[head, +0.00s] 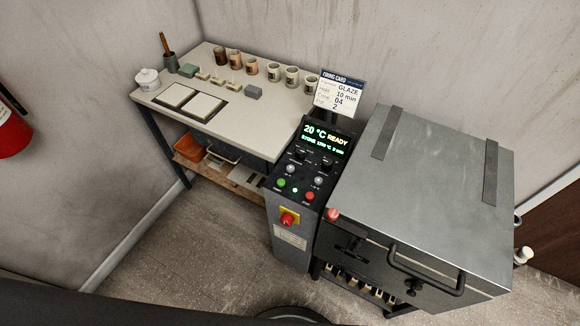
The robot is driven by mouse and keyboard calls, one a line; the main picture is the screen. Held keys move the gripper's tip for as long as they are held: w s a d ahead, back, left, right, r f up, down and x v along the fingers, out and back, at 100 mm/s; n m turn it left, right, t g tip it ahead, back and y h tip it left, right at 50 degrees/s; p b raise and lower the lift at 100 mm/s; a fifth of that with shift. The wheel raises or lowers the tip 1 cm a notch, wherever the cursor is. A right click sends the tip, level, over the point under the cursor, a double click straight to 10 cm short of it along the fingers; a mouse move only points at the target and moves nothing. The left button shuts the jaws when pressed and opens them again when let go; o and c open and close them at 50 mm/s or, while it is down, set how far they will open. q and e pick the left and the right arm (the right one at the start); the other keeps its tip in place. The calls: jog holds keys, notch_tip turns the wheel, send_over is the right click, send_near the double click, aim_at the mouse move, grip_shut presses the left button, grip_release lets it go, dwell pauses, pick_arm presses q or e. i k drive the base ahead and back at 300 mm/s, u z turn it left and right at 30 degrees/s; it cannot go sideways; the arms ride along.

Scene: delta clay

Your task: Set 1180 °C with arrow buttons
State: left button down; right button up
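The kiln controller (284,219) is a dark pedestal with a sloped panel, left of the kiln. Arrow markings are too small to read. Neither gripper shows in the head view.
A closed grey kiln (437,170) with a front handle (425,270) stands right of the controller. A red emergency knob (288,219) on yellow protrudes from the controller's front. A table (255,125) with several cups stands behind left. The floor (190,245) at front left is clear.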

aim_at(290, 169)
jog(key=k, duration=1.25)
jog(key=z, duration=0.65)
jog(key=i, duration=1.65)
jog(key=u, duration=0.5)
